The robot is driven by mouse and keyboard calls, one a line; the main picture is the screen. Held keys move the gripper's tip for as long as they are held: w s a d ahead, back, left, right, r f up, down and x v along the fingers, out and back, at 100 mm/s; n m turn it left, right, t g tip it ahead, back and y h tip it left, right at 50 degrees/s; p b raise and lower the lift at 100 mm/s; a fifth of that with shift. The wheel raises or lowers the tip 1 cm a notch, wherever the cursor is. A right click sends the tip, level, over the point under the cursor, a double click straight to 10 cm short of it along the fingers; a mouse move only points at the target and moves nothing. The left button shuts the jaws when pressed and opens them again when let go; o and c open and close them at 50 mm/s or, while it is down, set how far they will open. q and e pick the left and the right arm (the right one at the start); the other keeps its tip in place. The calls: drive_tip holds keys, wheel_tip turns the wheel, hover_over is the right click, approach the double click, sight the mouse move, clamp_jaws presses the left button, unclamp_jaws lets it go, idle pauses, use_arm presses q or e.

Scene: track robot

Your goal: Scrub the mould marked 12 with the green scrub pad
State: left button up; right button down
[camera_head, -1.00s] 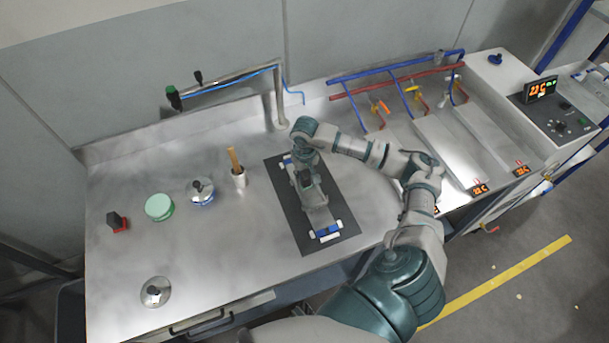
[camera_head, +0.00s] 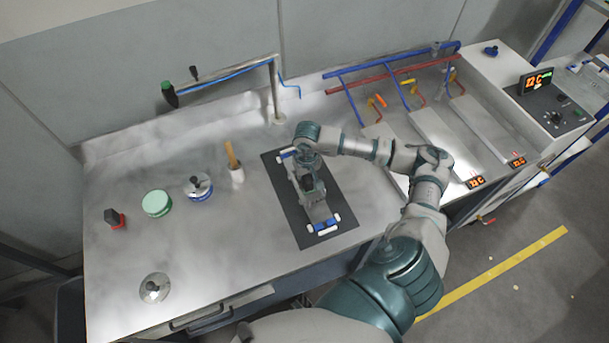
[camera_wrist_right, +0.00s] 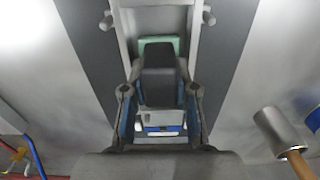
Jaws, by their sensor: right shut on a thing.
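The mould (camera_head: 323,225) lies on a dark mat (camera_head: 285,205) on the steel counter; it has a pale body, with blue and white parts at its ends. No number is readable on it. My right gripper (camera_head: 308,178) is over the mould's middle. In the right wrist view my right gripper (camera_wrist_right: 160,92) is shut on the dark handle of the green scrub pad (camera_wrist_right: 164,42). The pad's green edge shows beyond the handle, over the mould (camera_wrist_right: 160,127). Whether the pad touches the mould is hidden. My left gripper is out of view.
A blue-based knobbed piece (camera_head: 198,187), a green round tub (camera_head: 156,203), a red-based piece (camera_head: 115,219) and a steel lid (camera_head: 154,288) lie further left. A tap (camera_head: 275,90) stands behind.

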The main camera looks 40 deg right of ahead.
drive_tip(key=shift+s+a, duration=0.1)
drive_tip(key=shift+s, duration=0.2)
drive_tip(key=shift+s+a, duration=0.25)
drive_tip(key=shift+s, duration=0.7)
drive_tip(key=shift+w, duration=0.1)
drive_tip(key=shift+w+d+f+b, duration=0.15)
drive_tip(key=shift+w+b, duration=0.15)
drive_tip(key=shift+w, duration=0.15)
drive_tip(key=shift+w+d+b, duration=0.1)
drive_tip(key=shift+w+b, duration=0.2)
drive_tip(key=shift+w, duration=0.25)
drive_tip(key=shift+w, duration=0.1)
drive_tip(key=shift+w+d+b, duration=0.25)
drive_tip(key=shift+w, duration=0.25)
drive_tip(key=shift+w+d+b, duration=0.2)
drive_tip(key=shift+w, duration=0.3)
